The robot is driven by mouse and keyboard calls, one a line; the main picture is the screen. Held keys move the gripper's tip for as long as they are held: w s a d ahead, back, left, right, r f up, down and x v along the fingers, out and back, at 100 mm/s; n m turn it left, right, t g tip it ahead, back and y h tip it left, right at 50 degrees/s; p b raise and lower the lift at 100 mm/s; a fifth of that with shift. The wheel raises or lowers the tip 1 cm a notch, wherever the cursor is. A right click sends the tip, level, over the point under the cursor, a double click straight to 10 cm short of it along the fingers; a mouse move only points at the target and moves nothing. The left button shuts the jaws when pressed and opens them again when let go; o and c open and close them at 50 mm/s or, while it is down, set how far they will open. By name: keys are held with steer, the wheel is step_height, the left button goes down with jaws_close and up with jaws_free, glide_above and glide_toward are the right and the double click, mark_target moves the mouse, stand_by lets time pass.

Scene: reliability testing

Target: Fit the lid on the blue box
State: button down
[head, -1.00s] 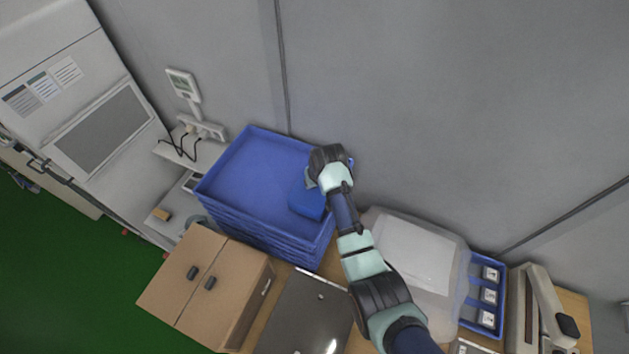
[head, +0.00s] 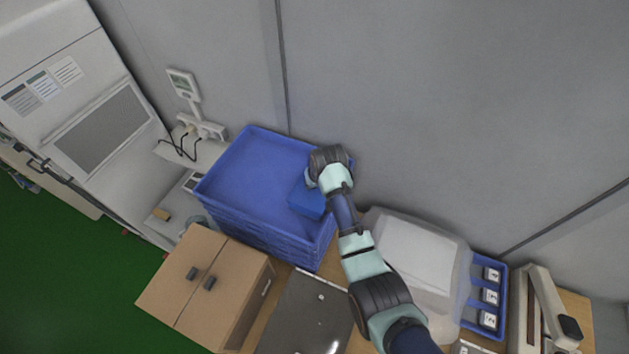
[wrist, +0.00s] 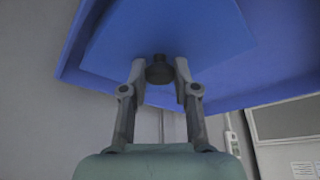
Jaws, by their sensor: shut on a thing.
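A blue block-like piece (head: 307,198), which could be the box, its lid or both, sits within the outline of the top blue tray, partly hidden by my wrist. In the wrist view, a flat blue lid (wrist: 205,35) with a dark round knob (wrist: 158,72) fills the top of the picture. My gripper (wrist: 160,66) is shut on the knob, one finger on each side. In the head view my gripper (head: 313,180) is over the back right part of the tray, its fingertips mostly hidden. I cannot tell whether the lid is seated on the box.
The stacked blue trays (head: 240,165) stand against the grey wall, with raised rims. A cardboard box (head: 205,285), a dark metal plate (head: 308,315) and a translucent bin (head: 415,255) stand nearby. The left part of the top tray is clear.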

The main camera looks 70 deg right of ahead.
mark_target(315, 189)
steer(key=shift+s+a+f+b, duration=0.1)
steer(key=shift+s+f+b, duration=0.05)
steer(key=shift+f, duration=0.4)
steer(key=shift+s+a+f+b, duration=0.1)
steer(key=shift+f+b, duration=0.05)
steer(key=shift+f, duration=0.75)
steer(key=shift+f+b, duration=0.1)
steer(key=shift+b, duration=0.25)
steer(key=shift+w+d, duration=0.15)
steer(key=c, duration=0.8)
jaws_free()
